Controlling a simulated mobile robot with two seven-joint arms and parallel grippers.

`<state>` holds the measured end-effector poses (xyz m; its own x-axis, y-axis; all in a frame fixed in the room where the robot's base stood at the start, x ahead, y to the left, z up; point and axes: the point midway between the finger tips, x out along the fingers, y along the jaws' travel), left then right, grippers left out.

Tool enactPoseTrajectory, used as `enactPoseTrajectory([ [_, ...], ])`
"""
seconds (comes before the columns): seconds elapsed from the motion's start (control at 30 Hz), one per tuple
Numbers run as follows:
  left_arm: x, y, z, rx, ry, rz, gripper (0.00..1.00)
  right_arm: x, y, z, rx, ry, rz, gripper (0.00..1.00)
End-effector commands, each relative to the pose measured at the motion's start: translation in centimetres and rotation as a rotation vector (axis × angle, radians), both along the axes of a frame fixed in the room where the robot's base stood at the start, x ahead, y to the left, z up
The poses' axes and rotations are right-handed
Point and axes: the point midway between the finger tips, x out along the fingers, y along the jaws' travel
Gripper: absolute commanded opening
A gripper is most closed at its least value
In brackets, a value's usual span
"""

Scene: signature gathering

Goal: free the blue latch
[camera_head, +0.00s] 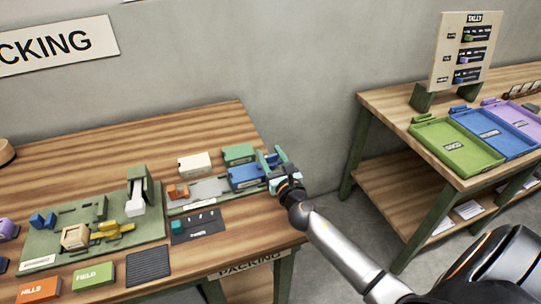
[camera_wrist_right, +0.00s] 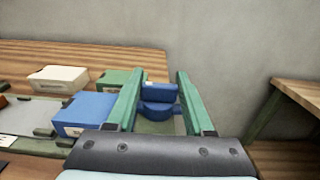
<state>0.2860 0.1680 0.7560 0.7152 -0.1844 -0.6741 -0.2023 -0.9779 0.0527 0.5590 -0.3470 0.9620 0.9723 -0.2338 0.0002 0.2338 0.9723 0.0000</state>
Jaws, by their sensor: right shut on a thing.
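The blue latch (camera_wrist_right: 158,98) shows in the right wrist view between the two green fingers of my right gripper (camera_wrist_right: 158,78). The gripper is shut on it. In the head view my right gripper (camera_head: 272,156) is at the right end of the green fixture board, just right of a blue box (camera_head: 243,177), and mostly hides the latch. The blue box also shows in the wrist view (camera_wrist_right: 84,113), left of the fingers. My left gripper is not in view.
A white box (camera_head: 195,164) and a green box (camera_head: 238,154) stand behind the fixture. A larger green board (camera_head: 70,255) with several parts lies left. A second table at right holds green (camera_head: 447,160), blue and purple trays. Floor separates the tables.

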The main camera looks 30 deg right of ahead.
Motion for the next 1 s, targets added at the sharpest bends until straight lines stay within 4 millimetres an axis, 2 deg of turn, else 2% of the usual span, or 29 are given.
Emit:
enactPoseTrajectory([
  [0.03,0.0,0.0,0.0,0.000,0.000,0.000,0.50,0.0,0.0,0.0,0.000,0.000,0.000,0.30],
  [0.3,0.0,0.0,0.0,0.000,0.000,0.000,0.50,0.0,0.0,0.0,0.000,0.000,0.000,0.00],
  [0.57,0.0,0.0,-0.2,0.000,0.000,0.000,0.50,0.0,0.0,-0.1,-0.002,0.001,0.020,0.00],
  [0.77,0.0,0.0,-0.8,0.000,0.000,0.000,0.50,-0.1,-0.1,-0.2,-0.007,0.002,0.103,0.00],
  [1.0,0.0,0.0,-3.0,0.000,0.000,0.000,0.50,0.0,-0.2,-0.6,-0.011,0.003,0.292,0.00],
])
